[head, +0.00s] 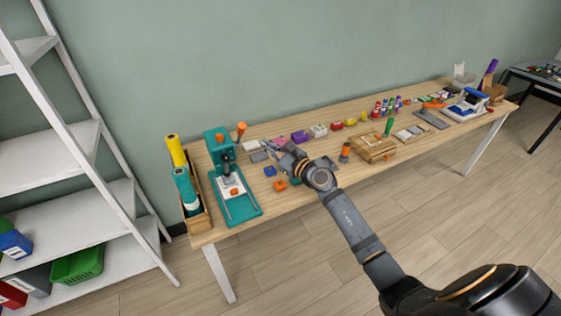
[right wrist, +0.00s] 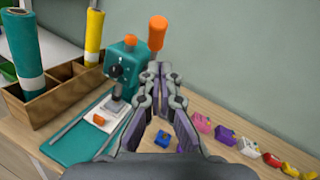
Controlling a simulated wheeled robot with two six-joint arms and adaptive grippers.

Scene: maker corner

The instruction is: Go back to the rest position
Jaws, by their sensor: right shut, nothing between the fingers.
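My right gripper (head: 268,146) is over the left part of the wooden workbench (head: 280,202), a little right of the teal press (head: 216,147). In the right wrist view its two fingers (right wrist: 159,70) meet at the tips, shut with nothing between them. My right arm reaches in from the lower right of the head view. The press also shows in the right wrist view (right wrist: 121,62), with an orange block (right wrist: 98,119) on its white plate. My left gripper is in neither view.
A wooden box (head: 204,222) with teal and yellow rolls stands at the bench's left end. Small coloured blocks, including a blue one (head: 269,171) and an orange one (head: 280,185), lie near my gripper. A white shelf (head: 75,140) stands left. Open floor (head: 300,265) lies in front.

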